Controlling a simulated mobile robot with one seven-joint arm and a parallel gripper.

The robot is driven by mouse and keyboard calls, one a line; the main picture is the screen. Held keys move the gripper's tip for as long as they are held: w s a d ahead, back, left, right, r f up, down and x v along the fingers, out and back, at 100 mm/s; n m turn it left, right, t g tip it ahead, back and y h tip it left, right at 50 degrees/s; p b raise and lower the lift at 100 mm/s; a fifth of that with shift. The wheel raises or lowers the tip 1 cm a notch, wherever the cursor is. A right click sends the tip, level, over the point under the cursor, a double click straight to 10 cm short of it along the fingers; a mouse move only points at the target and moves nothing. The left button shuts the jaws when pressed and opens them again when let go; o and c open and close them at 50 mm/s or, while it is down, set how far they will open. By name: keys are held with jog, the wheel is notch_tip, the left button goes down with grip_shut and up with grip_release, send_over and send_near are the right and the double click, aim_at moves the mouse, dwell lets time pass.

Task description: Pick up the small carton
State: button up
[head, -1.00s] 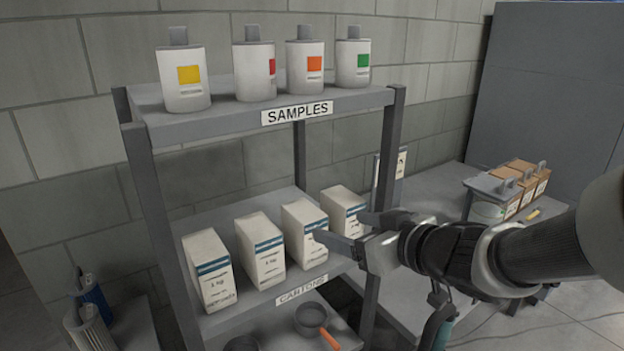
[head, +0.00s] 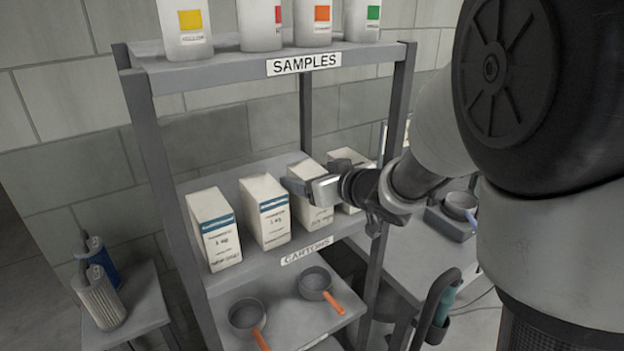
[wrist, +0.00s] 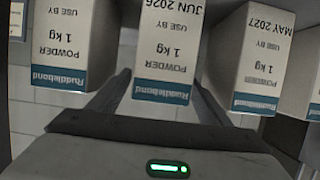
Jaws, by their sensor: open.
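Several white cartons with blue bands stand upright in a row on the middle shelf (head: 335,228): a first (head: 214,230), a second (head: 265,212), a third (head: 312,210) and a fourth (head: 349,158). They look alike in size. My gripper (head: 318,174) is open at the third carton and hides parts of the third and fourth. In the wrist view, upside down, my fingers (wrist: 162,92) reach to either side of the carton marked JUN 2026 (wrist: 163,55). I cannot tell whether they touch it. The carton marked MAY 2027 (wrist: 257,65) and another powder carton (wrist: 72,45) flank it.
The upper SAMPLES shelf (head: 230,72) with several bottles hangs above the cartons. Two pans with orange handles (head: 315,283) (head: 246,315) sit on the lower shelf. Shelf posts (head: 393,130) stand close to my arm. Gaps between cartons are narrow.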

jog(key=shift+w+a, duration=0.1)
jog(key=c, duration=1.8)
jog(key=shift+w+r, duration=0.1)
jog(key=shift+r, duration=0.05)
grip_shut()
